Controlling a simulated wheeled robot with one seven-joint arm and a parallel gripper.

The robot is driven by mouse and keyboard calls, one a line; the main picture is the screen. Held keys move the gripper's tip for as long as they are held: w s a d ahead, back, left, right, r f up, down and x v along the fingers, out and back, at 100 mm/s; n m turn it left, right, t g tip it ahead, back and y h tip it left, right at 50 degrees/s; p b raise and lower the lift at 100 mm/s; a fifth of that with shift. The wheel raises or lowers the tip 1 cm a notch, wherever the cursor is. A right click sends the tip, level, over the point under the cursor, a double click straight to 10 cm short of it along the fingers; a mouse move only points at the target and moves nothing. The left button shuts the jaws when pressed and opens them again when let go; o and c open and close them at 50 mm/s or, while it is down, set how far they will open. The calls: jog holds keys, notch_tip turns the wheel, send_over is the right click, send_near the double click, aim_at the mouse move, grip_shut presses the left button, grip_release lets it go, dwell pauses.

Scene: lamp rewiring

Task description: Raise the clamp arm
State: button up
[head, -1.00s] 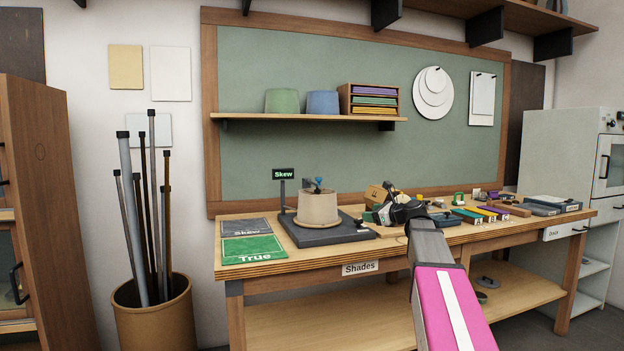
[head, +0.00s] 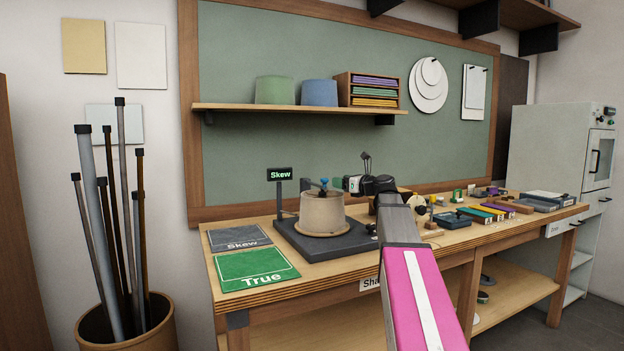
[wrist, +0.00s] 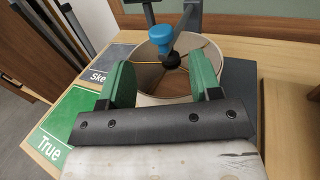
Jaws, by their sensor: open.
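The clamp arm (wrist: 191,18) is a grey bar reaching from a post over a beige lampshade (head: 322,212), with a blue knob (head: 326,180) at its end. The knob also shows in the wrist view (wrist: 187,44), over the shade's open top. The shade stands on a dark fixture base (head: 305,240). My gripper (head: 345,184) is just right of the knob in the head view. In the wrist view its green fingers (wrist: 162,80) are apart with nothing held.
A small display (head: 280,174) reading "Skew" stands behind the base. A grey Skew mat (head: 238,237) and a green True mat (head: 250,268) lie to its left. Several tools and coloured blocks crowd the bench to the right. A shelf (head: 290,107) hangs above.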

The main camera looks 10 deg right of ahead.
send_over(321, 192)
jog(key=shift+w, duration=0.1)
dwell(0.4)
grip_shut()
jog(key=shift+d, duration=0.1)
